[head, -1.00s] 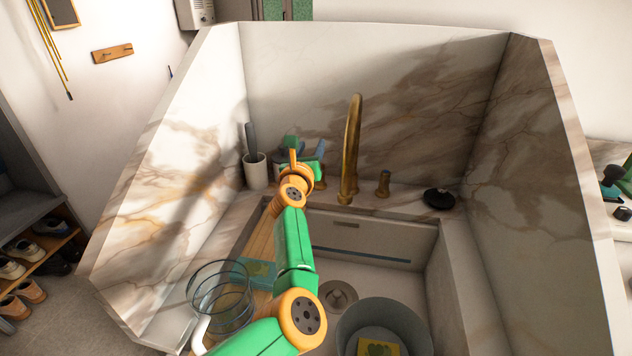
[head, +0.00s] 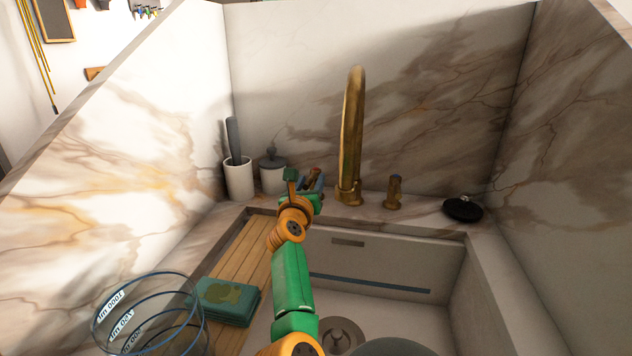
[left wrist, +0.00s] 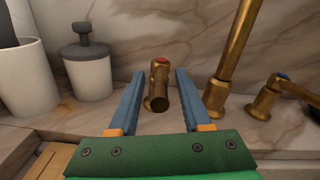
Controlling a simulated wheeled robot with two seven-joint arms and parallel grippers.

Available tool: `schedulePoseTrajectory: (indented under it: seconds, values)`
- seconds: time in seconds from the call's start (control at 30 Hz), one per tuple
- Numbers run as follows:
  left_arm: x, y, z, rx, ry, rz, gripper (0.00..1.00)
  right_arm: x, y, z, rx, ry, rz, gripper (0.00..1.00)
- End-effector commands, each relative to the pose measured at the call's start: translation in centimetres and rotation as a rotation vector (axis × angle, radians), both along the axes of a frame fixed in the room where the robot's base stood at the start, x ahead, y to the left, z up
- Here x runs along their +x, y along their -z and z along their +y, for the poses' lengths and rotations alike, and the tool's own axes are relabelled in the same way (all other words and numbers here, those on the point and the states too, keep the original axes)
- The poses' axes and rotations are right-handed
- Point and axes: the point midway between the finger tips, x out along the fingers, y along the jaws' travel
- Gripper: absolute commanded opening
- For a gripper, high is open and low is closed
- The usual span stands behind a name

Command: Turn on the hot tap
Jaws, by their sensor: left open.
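The hot tap is a small brass handle with a red mark, seen in the left wrist view (left wrist: 159,88). In the head view its top (head: 315,172) shows just past my left gripper (head: 308,182), which hides the rest. My left gripper, also in the left wrist view (left wrist: 159,74), is open. Its two blue fingers stand either side of the hot tap with gaps showing; no clear contact is visible. The tall brass spout (head: 352,140) rises to the right. The cold tap (head: 393,192), with a blue mark, stands farther right. My right gripper is out of view.
A white cup with a grey handle (head: 239,180) and a lidded jar (head: 272,178) stand left of the taps. A black dish (head: 463,209) sits at right. Marble walls enclose the sink.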

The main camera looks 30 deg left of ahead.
Motion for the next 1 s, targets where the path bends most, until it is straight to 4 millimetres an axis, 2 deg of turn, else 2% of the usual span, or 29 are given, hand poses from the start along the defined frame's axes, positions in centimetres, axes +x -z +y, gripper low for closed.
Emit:
schedulePoseTrajectory:
  seconds: [0.27,0.43,0.47,1.0]
  values:
    - [-0.01,-0.06,0.05,0.001,0.000,0.000,0.48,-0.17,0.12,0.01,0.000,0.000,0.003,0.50]
    - [-0.01,-0.05,0.04,0.001,0.000,0.000,0.05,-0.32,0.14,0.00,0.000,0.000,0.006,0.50]
    - [-0.01,-0.05,0.04,0.001,0.000,0.000,0.00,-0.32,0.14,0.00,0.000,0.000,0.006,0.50]
    - [-0.01,0.03,0.02,0.000,0.000,0.001,0.00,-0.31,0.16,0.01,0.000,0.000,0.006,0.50]
